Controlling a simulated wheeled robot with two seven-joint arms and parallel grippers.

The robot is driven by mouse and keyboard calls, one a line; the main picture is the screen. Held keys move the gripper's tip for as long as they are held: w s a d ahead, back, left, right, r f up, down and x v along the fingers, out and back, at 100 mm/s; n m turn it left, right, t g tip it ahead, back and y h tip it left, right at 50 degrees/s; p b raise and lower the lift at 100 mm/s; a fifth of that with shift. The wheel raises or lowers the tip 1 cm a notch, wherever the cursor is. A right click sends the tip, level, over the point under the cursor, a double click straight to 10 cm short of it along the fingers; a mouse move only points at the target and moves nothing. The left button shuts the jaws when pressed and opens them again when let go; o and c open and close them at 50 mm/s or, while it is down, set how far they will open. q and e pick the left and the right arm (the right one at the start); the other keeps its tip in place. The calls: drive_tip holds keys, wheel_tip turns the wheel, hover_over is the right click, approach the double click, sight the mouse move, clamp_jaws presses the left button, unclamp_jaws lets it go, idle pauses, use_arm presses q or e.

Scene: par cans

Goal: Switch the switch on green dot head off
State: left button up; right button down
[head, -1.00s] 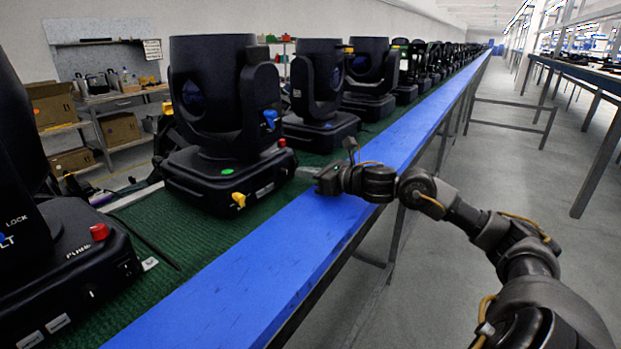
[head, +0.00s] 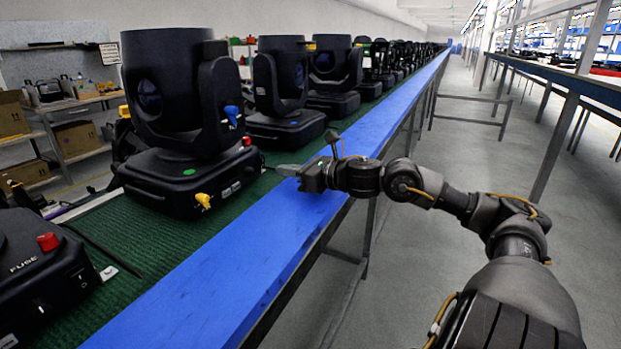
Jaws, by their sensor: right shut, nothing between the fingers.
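The green dot head is a black moving head light (head: 178,95) on the green belt, left of centre. Its green dot (head: 189,172) is on top of its base (head: 165,188). A yellow connector (head: 203,200), a blue knob (head: 232,112) and a red part (head: 246,141) also show on it. I cannot make out its switch clearly. My right gripper (head: 285,170) is shut and empty. It points left over the blue rail, just right of the head's base, and appears apart from it. My left gripper is not in view.
A second black head's base (head: 40,275) with a red fuse cap (head: 48,241) stands at the near left. Several more heads (head: 282,85) line the green mat (head: 150,245) behind. The blue rail (head: 225,290) runs along the front; the aisle at right is clear.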

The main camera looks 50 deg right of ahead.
drive_tip(key=shift+s+d+f+b, duration=0.1)
drive_tip(key=shift+s+f+b, duration=0.15)
drive_tip(key=shift+s, duration=0.3)
drive_tip(key=v, duration=0.4)
drive_tip(key=shift+r, duration=0.3)
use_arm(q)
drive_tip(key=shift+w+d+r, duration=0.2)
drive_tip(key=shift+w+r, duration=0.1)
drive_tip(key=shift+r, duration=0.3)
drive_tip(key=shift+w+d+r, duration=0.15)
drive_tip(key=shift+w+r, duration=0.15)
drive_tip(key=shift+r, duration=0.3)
use_arm(e)
drive_tip(key=shift+v, duration=0.85)
